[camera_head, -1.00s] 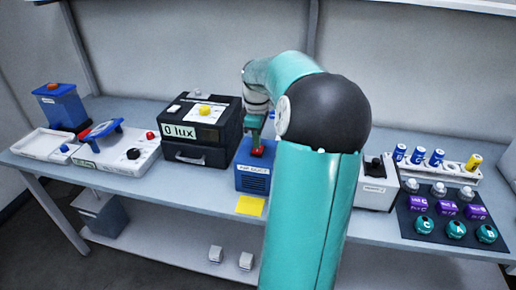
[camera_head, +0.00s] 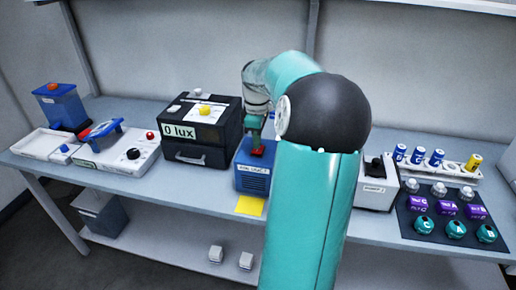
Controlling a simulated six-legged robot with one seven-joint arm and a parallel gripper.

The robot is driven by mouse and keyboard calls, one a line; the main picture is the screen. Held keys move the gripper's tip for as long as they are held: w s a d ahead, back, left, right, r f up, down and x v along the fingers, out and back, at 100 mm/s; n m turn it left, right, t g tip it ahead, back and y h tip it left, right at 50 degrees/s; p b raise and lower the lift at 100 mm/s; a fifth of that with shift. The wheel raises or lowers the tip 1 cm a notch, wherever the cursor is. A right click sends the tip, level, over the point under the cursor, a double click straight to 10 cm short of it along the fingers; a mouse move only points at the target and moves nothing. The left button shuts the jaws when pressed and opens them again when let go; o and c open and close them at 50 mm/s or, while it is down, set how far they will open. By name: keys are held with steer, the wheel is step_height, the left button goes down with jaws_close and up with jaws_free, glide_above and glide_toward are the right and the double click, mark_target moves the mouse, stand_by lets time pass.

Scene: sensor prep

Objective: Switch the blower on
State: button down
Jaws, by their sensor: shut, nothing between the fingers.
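The blower appears to be the small blue box (camera_head: 252,182) with a grille and a white label on its front, at the middle of the bench's front edge. A red button (camera_head: 257,151) shows on its top. My gripper (camera_head: 256,146) is shut and points down at the red button, with its tip at or just above it. I cannot tell whether it touches. My teal arm hides the right side of the blue box and the bench behind it.
A black box reading "0 lux" (camera_head: 201,130) stands just left of the blue box. Further left are a white device with a red button (camera_head: 128,156) and a blue unit (camera_head: 60,106). Batteries (camera_head: 437,157) stand in a rack at right.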

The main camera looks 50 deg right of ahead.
mark_target(257, 151)
steer(key=shift+f, duration=0.9)
stand_by(0.3)
steer(key=shift+r, duration=3.55)
